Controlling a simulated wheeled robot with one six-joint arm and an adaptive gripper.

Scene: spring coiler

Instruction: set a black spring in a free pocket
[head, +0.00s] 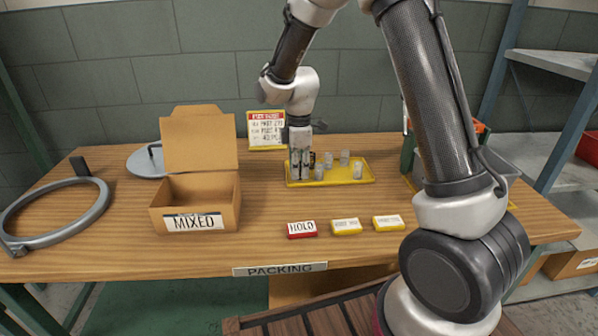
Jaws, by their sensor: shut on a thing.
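My gripper (300,172) points down over the left end of the yellow tray (338,182). It is shut on a small dark thing, which I take to be the black spring (312,159); the fingers hide most of it. Whether it touches the tray is too small to tell. Several pale, silvery springs (344,157) stand upright in the tray to the right of my gripper, one of them (319,172) close beside it. The pockets themselves cannot be made out at this size, and the part of the tray behind my gripper is hidden.
An open cardboard box (194,222) marked MIXED stands left of the tray. A red HOLD block (301,230) and two yellow label blocks (346,227) lie in front. A sign (266,130) stands behind. A grey ring (50,222) lies at far left. My arm hides the right side.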

